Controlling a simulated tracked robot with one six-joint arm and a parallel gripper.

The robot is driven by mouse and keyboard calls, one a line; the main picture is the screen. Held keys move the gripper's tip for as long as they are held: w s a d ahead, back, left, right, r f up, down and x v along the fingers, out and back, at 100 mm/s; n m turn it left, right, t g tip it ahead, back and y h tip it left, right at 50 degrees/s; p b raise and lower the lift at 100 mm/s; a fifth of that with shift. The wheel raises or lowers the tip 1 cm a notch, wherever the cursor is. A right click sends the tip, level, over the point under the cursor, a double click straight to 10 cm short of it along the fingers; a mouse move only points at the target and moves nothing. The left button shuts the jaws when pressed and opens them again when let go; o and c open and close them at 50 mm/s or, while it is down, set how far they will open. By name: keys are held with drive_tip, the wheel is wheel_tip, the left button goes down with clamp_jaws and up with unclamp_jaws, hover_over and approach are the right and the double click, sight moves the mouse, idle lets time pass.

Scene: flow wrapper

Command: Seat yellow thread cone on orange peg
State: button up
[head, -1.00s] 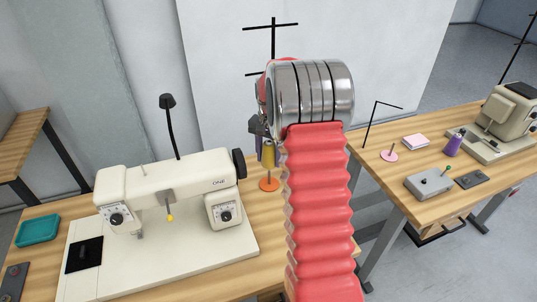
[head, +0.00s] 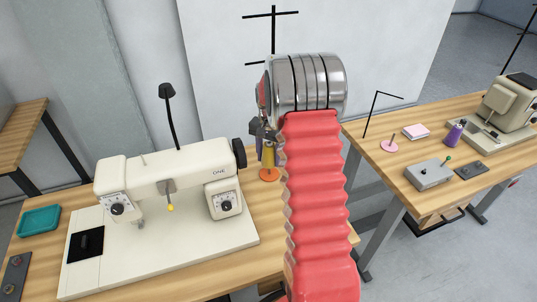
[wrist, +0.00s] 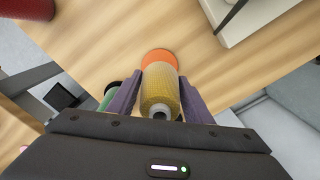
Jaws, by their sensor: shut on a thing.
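The yellow thread cone (head: 268,156) is held upright between the purple fingers of my gripper (wrist: 158,100). My gripper is shut on the cone (wrist: 160,88), whose pale narrow end faces the wrist camera. The orange peg's round base (head: 269,175) stands on the wooden table just below the cone. In the wrist view the orange base (wrist: 158,57) shows past the cone's far end, and the peg's pin is hidden. The cone's lower end looks close to or on the base; I cannot tell whether they touch. My red arm covers the area to the right.
A cream sewing machine (head: 170,187) stands left of the peg, its handwheel close to my gripper. A black thread stand (head: 273,35) rises behind. A green object (wrist: 108,98) shows beside the left finger. Another table (head: 440,150) at right holds a pink peg (head: 389,146) and a purple cone (head: 454,136).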

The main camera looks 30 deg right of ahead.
sight(269, 173)
drive_tip(key=shift+f, duration=2.15)
drive_tip(key=o, duration=1.2)
drive_tip(key=shift+r, duration=0.1)
wheel_tip(269, 173, up, 14)
drive_tip(key=shift+f, duration=0.25)
